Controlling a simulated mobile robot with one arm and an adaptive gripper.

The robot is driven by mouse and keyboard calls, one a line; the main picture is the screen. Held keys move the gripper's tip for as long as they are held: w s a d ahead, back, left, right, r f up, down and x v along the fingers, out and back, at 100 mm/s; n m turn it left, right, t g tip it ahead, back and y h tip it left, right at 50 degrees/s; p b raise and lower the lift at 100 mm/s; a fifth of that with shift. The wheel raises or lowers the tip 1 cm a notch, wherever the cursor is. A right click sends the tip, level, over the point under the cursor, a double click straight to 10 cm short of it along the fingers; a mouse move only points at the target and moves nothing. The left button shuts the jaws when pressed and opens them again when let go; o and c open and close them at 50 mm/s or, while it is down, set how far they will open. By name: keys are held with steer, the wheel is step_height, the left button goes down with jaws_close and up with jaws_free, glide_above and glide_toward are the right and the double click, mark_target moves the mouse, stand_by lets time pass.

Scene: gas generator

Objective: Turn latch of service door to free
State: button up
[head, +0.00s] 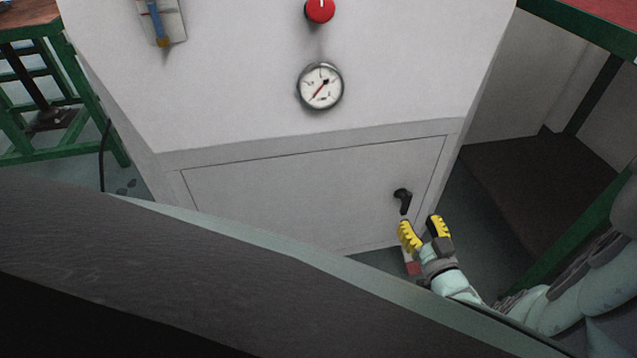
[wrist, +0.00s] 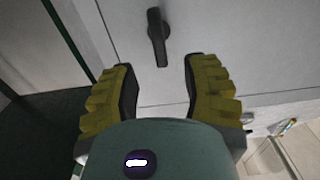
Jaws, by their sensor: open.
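The latch (head: 403,200) is a small black handle at the right side of the grey service door (head: 300,195) in the head view. In the wrist view the latch (wrist: 158,38) hangs roughly vertical at the top centre, slightly tilted. My gripper (head: 424,228) has yellow ridged fingers and stands just below the latch in the head view. In the wrist view the fingers of my gripper (wrist: 161,75) are spread apart with nothing between them. The latch lies beyond the fingertips, in line with the gap. The service door looks shut.
Above the door are a round gauge (head: 320,86), a red knob (head: 320,10) and a blue-handled valve (head: 158,22). Green-framed tables stand at left (head: 95,110) and right (head: 585,95). A small red and white object (head: 413,268) shows behind my gripper.

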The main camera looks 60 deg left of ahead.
mark_target(408, 205)
steer(key=b+x, duration=0.2)
steer(key=x, duration=0.4)
steer(key=shift+d+f, duration=0.1)
steer(key=shift+f, duration=0.05)
steer(key=shift+w+a+b, duration=0.25)
steer(key=shift+a+b, duration=0.15)
steer(key=shift+a, duration=0.15)
steer(key=shift+o, duration=0.3)
jaws_close()
steer(key=shift+d, duration=0.1)
